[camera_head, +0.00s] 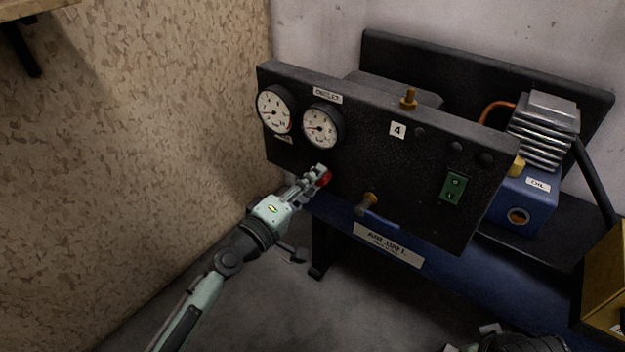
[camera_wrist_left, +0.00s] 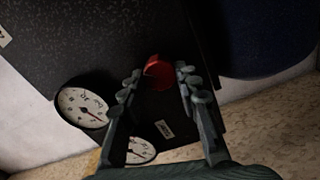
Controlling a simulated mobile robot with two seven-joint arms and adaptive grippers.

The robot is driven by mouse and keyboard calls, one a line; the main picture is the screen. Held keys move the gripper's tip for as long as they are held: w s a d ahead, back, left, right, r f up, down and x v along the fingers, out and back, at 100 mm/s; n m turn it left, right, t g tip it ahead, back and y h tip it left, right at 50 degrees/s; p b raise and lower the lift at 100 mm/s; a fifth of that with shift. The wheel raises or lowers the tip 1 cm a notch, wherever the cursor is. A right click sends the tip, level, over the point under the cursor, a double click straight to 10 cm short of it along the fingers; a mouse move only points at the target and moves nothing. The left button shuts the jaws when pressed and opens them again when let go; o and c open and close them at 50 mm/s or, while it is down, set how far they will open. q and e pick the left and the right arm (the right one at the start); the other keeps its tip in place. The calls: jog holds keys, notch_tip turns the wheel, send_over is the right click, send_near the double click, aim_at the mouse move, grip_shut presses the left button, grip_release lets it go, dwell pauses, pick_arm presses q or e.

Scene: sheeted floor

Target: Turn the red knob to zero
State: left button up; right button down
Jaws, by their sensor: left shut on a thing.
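The red knob (camera_head: 324,178) sticks out of the front of the black panel (camera_head: 380,165), below the outlet gauge. My left gripper (camera_head: 318,176) is at the panel and shut on the knob. In the left wrist view the red knob (camera_wrist_left: 158,72) sits between the two fingers of my left gripper (camera_wrist_left: 160,80). The outlet gauge (camera_head: 322,126) is a white dial with a needle; its figures are too small to read. Part of my right arm shows at the bottom edge; its fingertips cannot be made out.
A second gauge (camera_head: 276,109) is at the panel's left. A brass valve with a blue lever (camera_head: 368,205) and a green switch (camera_head: 454,187) are to the right. A blue tank (camera_head: 430,265) lies below, a yellow box (camera_head: 606,285) at far right. A chipboard wall (camera_head: 140,130) stands left.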

pick_arm(q)
jog(key=n+p, duration=0.1)
jog(key=n, duration=0.7)
jog(key=shift+f, duration=0.15)
pick_arm(e)
jog(key=x, duration=0.3)
jog(key=shift+w+a+f, duration=0.15)
jog(key=shift+a+f, duration=0.2)
jog(key=shift+w, duration=0.1)
pick_arm(q)
jog(key=o, duration=1.2)
jog(key=shift+c, duration=0.2)
jog(key=shift+s, duration=0.1)
jog(key=v, duration=1.2)
